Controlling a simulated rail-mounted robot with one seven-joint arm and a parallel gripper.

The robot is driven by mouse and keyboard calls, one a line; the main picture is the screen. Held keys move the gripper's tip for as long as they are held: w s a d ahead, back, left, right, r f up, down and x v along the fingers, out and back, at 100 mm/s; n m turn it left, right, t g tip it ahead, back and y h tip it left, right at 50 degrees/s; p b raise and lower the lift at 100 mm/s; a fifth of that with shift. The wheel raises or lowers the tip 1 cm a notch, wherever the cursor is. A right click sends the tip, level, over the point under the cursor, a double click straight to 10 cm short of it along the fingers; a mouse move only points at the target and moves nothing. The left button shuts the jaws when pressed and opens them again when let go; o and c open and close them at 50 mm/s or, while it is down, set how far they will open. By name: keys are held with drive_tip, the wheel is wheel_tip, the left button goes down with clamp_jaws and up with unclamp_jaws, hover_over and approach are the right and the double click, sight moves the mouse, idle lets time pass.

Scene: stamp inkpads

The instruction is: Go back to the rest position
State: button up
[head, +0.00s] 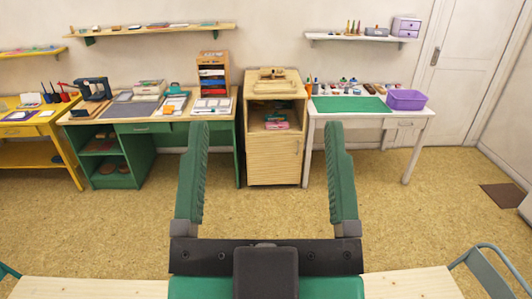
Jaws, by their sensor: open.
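My gripper (267,172) is in the head view at the lower middle. Its two green ribbed fingers stand wide apart and nothing is between them. It is raised above the floor, in front of the wooden cabinet (274,158) by the far wall. It touches no furniture that I can see. I cannot make out any inkpad or stamp for certain at this distance.
A green desk (128,165), a yellow table (38,155) and a white table (408,137) with a purple basket (407,99) line the wall. A pale wooden tabletop (95,289) and a chair (488,268) are near me. The speckled floor between is clear.

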wheel_tip(320, 180, up, 24)
drive_tip(key=p, duration=2.3)
drive_tip(key=shift+p, duration=0.4)
drive_tip(key=shift+w+a, duration=0.1)
